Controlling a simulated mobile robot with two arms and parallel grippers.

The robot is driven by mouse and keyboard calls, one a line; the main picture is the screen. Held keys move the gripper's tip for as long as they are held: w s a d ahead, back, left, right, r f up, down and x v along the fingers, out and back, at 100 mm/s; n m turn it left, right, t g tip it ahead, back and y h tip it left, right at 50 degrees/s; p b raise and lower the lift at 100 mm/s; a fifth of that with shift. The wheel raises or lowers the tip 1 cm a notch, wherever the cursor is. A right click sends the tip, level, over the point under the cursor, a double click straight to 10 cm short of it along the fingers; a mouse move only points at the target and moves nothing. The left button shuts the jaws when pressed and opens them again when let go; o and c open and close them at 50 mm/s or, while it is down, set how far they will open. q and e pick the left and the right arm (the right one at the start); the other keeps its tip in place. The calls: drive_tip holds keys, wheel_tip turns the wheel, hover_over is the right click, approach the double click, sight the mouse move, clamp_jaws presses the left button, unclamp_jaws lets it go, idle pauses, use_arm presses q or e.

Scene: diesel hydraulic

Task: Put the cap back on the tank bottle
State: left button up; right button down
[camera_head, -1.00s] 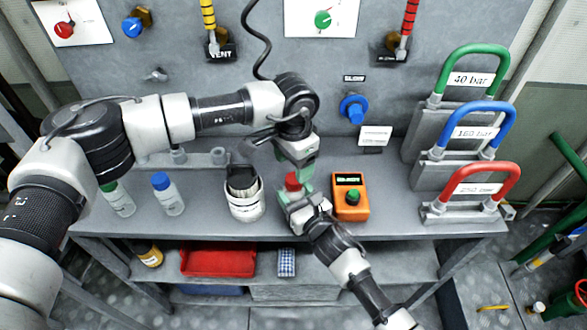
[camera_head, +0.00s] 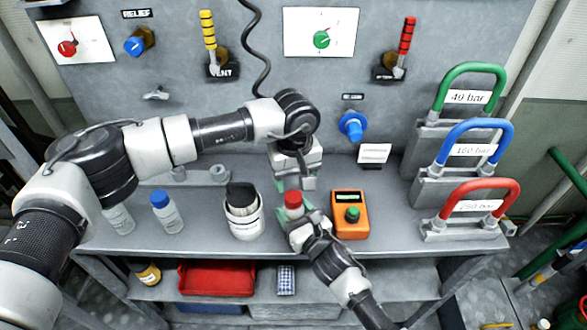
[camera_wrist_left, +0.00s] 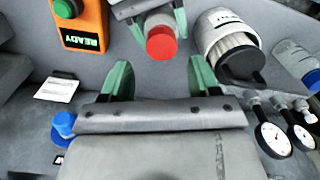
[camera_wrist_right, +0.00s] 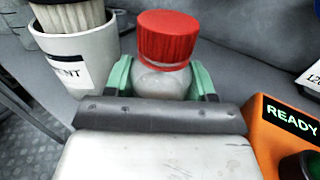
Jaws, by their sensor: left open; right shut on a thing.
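The tank bottle (camera_wrist_right: 160,82) has a pale, see-through body and stands between the fingers of my right gripper (camera_wrist_right: 163,76), which is shut on it. The red cap (camera_wrist_right: 167,37) sits on the bottle's top, looking level, with a pale ring showing just under it. The cap also shows in the head view (camera_head: 293,199) and in the left wrist view (camera_wrist_left: 161,42). My left gripper (camera_wrist_left: 160,78) is open and empty, apart from the cap, just behind and above it in the head view. The bottle's lower part is hidden by my right gripper.
An orange box (camera_head: 350,214) reading READY stands right of the bottle. A white pot with a brush (camera_head: 243,222) stands left. A blue-capped bottle (camera_head: 165,213) and another bottle (camera_head: 119,219) stand farther left. Colored-handled weights (camera_head: 465,200) fill the bench's right end.

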use_arm(q)
drive_tip(key=n, duration=0.4)
drive_tip(key=shift+r, duration=0.15)
drive_tip(key=n, duration=0.6)
drive_tip(key=shift+r, duration=0.15)
drive_tip(key=n, duration=0.4)
drive_tip(key=shift+r, duration=0.1)
drive_tip(key=n, duration=0.6)
drive_tip(key=shift+r+n, duration=0.2)
drive_tip(key=shift+n, duration=0.1)
drive_tip(key=n, duration=0.6)
drive_tip(key=shift+r, duration=0.15)
drive_tip(key=n, duration=0.4)
drive_tip(key=shift+r, duration=0.1)
drive_tip(key=n, duration=0.6)
drive_tip(key=shift+r, duration=0.2)
drive_tip(key=n, duration=0.4)
drive_tip(key=shift+a+r+n, duration=0.1)
drive_tip(key=shift+n, duration=0.3)
